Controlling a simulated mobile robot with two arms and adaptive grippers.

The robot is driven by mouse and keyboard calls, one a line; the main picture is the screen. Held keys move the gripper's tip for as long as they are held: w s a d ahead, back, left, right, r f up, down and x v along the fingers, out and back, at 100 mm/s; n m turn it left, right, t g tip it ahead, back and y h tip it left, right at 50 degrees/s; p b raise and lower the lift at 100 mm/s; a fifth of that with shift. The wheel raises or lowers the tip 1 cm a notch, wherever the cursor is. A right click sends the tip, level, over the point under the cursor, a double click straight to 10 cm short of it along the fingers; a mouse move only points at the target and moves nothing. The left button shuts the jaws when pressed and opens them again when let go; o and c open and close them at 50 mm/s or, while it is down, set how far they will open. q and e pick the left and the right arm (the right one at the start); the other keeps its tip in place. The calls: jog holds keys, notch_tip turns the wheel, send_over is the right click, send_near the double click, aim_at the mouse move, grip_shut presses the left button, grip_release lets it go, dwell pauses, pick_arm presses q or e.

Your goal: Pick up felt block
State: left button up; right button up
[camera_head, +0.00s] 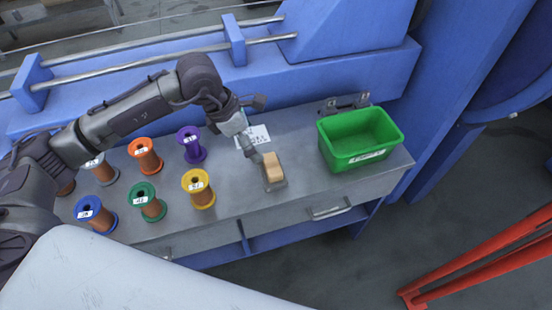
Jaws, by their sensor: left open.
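The felt block (272,167) is a small tan block. It sits on a small grey base near the front of the grey workbench (315,183), right of the spools. My left gripper (257,128) comes in from the upper left and is open, with nothing seen between its fingers. It is just behind and to the left of the felt block. One finger reaches down close to the block's top left; I cannot tell whether it touches. My right gripper is not in view.
A green bin (340,153) stands right of the block. Several coloured spools, including a yellow one (198,188) and a purple one (190,145), stand to the left. A white paper (260,133) lies behind. Blue machine beams (330,75) border the back. Red bars (480,260) stand at lower right.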

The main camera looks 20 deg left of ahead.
aim_at(272, 164)
pick_arm(q)
jog(key=x, duration=0.6)
jog(key=shift+s+d, duration=0.15)
jog(key=shift+s, duration=0.15)
jog(key=shift+w+d+f, duration=0.1)
jog(key=shift+f, duration=0.25)
jog(key=shift+d+f+p, duration=0.25)
jog(key=shift+f+p, duration=0.05)
jog(key=shift+f, duration=0.2)
jog(key=x, duration=0.3)
jog(key=shift+w+d+f, duration=0.15)
jog(key=shift+w+f, duration=0.1)
jog(key=shift+w, duration=0.05)
jog(key=shift+f, duration=0.25)
jog(key=shift+c, duration=0.5)
jog(key=c, duration=0.8)
jog(key=shift+c, duration=0.7)
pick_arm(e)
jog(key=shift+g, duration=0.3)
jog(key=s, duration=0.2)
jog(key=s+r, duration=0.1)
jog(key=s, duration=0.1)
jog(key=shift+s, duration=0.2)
pick_arm(q)
jog(key=shift+r, duration=0.15)
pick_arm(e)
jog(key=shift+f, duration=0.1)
